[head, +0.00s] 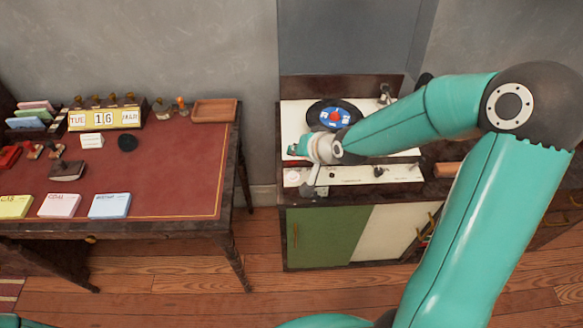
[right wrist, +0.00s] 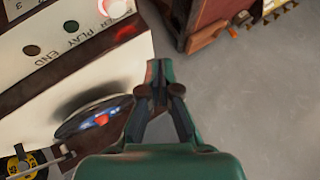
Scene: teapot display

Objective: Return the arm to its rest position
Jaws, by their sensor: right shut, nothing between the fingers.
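My right arm comes in from the right in the head view and bends down over the record player (head: 400,172). Its gripper (head: 292,149) is above the player's left front part, left of the black record (head: 350,107). In the right wrist view the gripper (right wrist: 158,72) has its fingers together with nothing between them. The record (right wrist: 78,124) shows there at lower left, partly hidden by the gripper, and the gripper looks apart from it. My left gripper is not in view.
The player stands on a green and cream cabinet (head: 330,236). A red-topped desk (head: 170,175) stands at left with cards, a date display (head: 104,118), stamps and a wooden tray (head: 214,110). A gap of bare floor separates desk and cabinet. A grey wall is behind.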

